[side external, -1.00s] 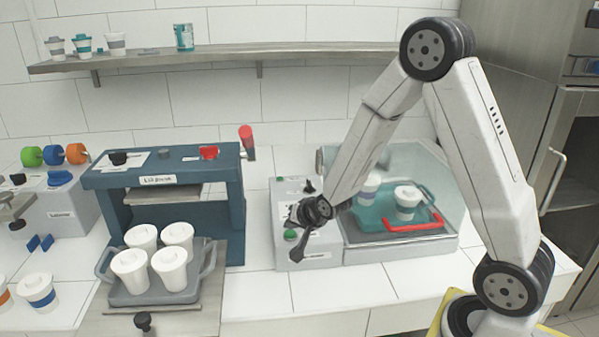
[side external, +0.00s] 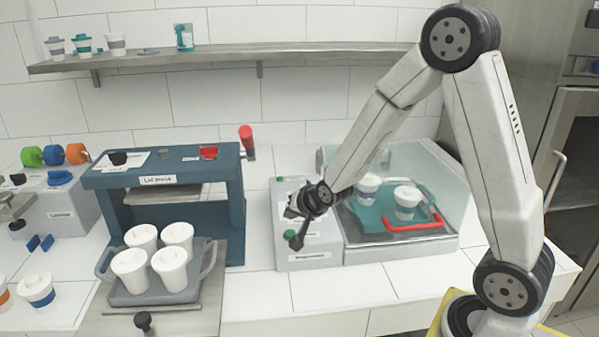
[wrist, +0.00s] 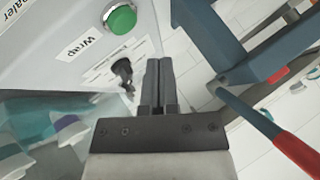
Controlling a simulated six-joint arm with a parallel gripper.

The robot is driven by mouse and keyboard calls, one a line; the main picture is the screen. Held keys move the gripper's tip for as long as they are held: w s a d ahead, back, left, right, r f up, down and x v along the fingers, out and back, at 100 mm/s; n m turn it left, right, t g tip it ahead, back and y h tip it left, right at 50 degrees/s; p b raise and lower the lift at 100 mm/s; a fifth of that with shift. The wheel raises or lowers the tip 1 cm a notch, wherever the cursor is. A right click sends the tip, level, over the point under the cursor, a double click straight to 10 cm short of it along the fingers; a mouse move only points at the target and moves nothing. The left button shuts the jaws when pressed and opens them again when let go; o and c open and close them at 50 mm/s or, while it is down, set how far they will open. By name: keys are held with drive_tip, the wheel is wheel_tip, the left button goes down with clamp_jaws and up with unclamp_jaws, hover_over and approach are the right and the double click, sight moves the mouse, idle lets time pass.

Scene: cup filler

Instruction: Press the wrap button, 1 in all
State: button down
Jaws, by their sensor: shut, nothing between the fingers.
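The wrap button is a round green button (wrist: 120,18) on a grey panel, beside a label reading "Wrap" (wrist: 77,47) in the wrist view. In the side external view the green button (side external: 290,233) shows on the front of the grey wrapper box (side external: 310,258). My gripper (wrist: 159,62) is shut and empty. In the wrist view its fingertips lie below and right of the button, apart from it in the picture.
A black knob (wrist: 124,72) sits on the panel beside my fingers. The clear-lidded wrapper bay holds a teal tray (side external: 372,220) with cups and a red handle (side external: 412,227). The blue press (side external: 235,205) stands to the left, with a red-handled lever (wrist: 300,155).

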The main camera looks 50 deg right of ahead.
drive_tip(key=shift+r, duration=1.2)
drive_tip(key=s+a+f+n+g, duration=0.1)
drive_tip(key=s+a+n+g, duration=0.2)
drive_tip(key=s+n, duration=0.2)
drive_tip(key=s+a+f+n+g+y, duration=0.1)
drive_tip(key=s+a+n+g, duration=0.2)
drive_tip(key=s, duration=0.8)
drive_tip(key=n, duration=0.2)
drive_tip(key=shift+s+a+n, duration=0.3)
drive_tip(key=shift+a+n, duration=0.05)
drive_tip(key=shift+n, duration=0.05)
